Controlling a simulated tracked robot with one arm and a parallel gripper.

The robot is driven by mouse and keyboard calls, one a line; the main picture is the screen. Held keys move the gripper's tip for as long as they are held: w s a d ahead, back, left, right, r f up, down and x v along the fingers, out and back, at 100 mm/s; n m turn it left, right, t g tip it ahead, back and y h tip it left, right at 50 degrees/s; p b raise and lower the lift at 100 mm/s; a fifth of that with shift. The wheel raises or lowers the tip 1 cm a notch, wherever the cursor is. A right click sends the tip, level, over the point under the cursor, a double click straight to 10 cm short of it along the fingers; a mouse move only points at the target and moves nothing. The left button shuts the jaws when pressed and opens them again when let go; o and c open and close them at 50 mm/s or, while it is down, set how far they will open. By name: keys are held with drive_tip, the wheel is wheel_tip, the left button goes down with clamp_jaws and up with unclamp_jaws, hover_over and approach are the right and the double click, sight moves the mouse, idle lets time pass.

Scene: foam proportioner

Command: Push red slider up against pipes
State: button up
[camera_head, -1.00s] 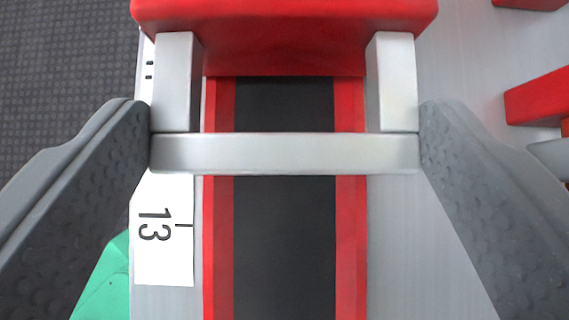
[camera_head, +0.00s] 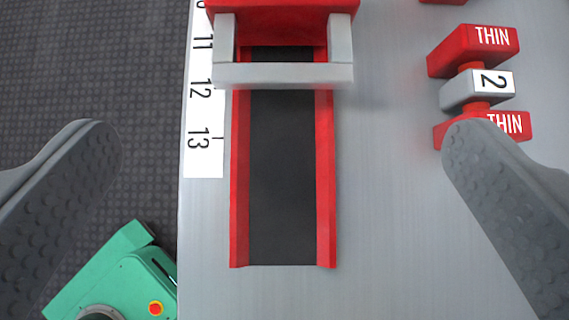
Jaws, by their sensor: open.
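The red slider (camera_head: 283,9) is at the top of the view, partly cut off by the frame edge. Its grey U-shaped handle (camera_head: 283,75) spans a dark track with red rails (camera_head: 283,180). My gripper (camera_head: 283,165) is open and empty, with its fingers wide apart on either side of the track. The fingertips lie below the handle in the picture and do not touch it. The pipes are not in view.
A white number scale (camera_head: 203,120) runs along the track's left side. A red knob marked THIN with a grey "2" pointer (camera_head: 476,90) stands close to the right finger. A green device with a red button (camera_head: 125,275) is at the lower left.

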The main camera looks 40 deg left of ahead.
drive_tip(key=shift+v, duration=2)
drive_tip(key=s+a+r+m+t+h+p, duration=0.1)
drive_tip(key=a+r, duration=0.1)
drive_tip(key=r, duration=0.5)
drive_tip(key=s+a+r+m+t+p, duration=0.1)
drive_tip(key=s+a+r, duration=0.15)
drive_tip(key=r, duration=0.35)
drive_tip(key=s+a+r+m+t+h+p, duration=0.1)
drive_tip(key=s+a+r+m+t+h, duration=0.1)
drive_tip(key=s+r, duration=0.7)
drive_tip(key=s+a+r+m+t+h+p, duration=0.1)
drive_tip(key=s+a+r+m+t+h, duration=0.2)
drive_tip(key=s+r, duration=0.7)
wheel_tip(320, 180, up, 6)
drive_tip(key=shift+a+f+m+t, duration=0.1)
drive_tip(key=shift+a+m+t, duration=0.4)
drive_tip(key=shift+m+t, duration=0.5)
drive_tip(key=shift+s, duration=0.15)
